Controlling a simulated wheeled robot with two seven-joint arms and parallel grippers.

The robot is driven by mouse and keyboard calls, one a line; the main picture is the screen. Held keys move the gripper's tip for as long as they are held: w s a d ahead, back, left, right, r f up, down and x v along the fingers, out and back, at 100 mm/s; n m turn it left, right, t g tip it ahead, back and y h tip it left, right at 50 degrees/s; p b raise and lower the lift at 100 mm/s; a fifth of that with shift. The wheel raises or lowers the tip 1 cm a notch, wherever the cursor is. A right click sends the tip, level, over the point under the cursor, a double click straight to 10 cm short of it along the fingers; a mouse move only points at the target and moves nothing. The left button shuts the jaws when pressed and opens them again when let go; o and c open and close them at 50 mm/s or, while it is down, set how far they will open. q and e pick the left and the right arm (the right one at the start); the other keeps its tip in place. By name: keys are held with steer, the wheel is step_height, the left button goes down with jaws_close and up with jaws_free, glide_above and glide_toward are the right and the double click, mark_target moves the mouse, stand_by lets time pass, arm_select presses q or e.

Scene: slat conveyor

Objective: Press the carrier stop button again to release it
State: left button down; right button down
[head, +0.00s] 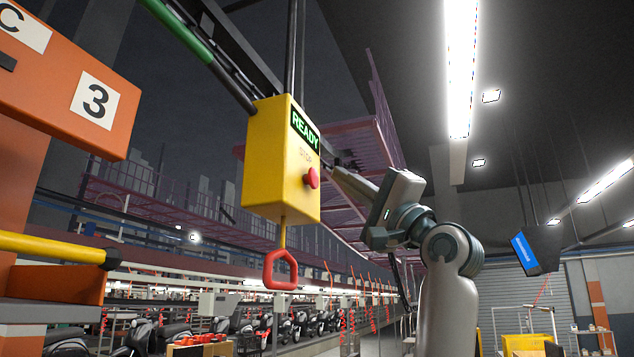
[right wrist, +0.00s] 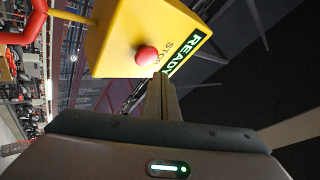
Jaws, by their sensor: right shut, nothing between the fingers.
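The yellow carrier control box (head: 270,165) hangs in the middle of the head view. Its side face carries a lit green READY sign (head: 305,130) and a red round stop button (head: 312,177) below the word STOP. The button also shows in the right wrist view (right wrist: 147,56), standing out from the face. My right gripper (head: 334,168) is shut and empty, its fingertips pointing at the box face just right of the button. In the right wrist view the fingertips (right wrist: 161,78) sit close beside the button; a small gap shows in the head view. My left gripper is not in view.
A red pull handle (head: 280,270) hangs under the box. An orange frame marked 3 (head: 97,100) with a yellow bar (head: 55,247) stands at the left. An overhead rail (head: 190,35) runs above the box. Motorcycles line up behind. A screen (head: 537,250) hangs at the right.

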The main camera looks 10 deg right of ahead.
steer(key=shift+s+d, duration=0.5)
steer(key=shift+d, duration=0.25)
